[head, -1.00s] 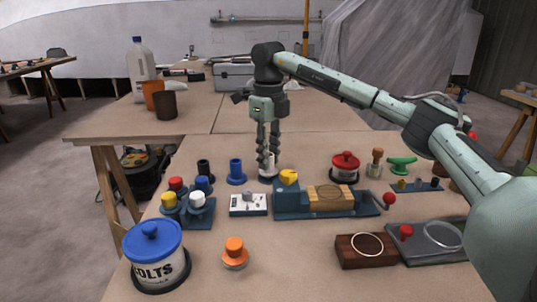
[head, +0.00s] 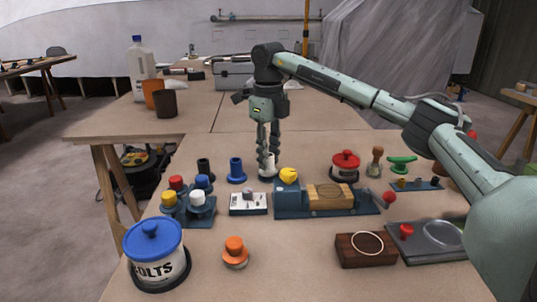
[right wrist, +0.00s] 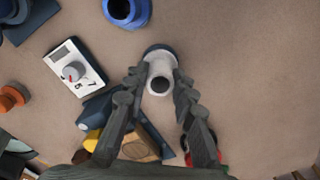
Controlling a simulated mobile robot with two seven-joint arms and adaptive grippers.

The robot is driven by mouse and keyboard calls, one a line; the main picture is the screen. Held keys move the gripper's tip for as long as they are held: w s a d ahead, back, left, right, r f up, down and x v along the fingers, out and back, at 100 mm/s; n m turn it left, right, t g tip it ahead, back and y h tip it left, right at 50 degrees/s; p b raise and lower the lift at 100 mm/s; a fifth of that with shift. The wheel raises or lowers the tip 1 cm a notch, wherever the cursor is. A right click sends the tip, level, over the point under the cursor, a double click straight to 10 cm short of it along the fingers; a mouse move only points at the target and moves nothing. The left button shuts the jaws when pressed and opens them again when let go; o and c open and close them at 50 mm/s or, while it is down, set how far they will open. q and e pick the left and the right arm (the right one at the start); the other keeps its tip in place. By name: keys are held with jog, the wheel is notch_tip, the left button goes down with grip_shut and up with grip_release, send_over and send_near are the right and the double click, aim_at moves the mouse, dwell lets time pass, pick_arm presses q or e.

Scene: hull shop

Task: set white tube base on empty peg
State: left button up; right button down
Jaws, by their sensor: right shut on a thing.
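My right gripper (head: 268,157) points straight down at the back of the near table and is shut on a white tube (head: 267,168). In the right wrist view the white tube (right wrist: 159,74) stands between the two fingers (right wrist: 157,82), its dark round opening facing the camera. A dark ring shows behind its far side. The tube is upright, at or very near the tabletop; I cannot tell whether it touches. I cannot pick out an empty peg for certain. My left gripper is out of view.
A blue fixture (head: 290,206) with a yellow knob (head: 289,174) is just in front. A red-lidded jar (head: 345,166) is to the right. A capped rack (head: 200,217) stands front left.

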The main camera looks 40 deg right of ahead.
dwell(0.6)
jog(key=shift+p, duration=0.35)
jog(key=shift+f, duration=0.6)
dwell(0.4)
jog(key=c, duration=1.5)
grip_release()
jog(key=shift+c, duration=0.2)
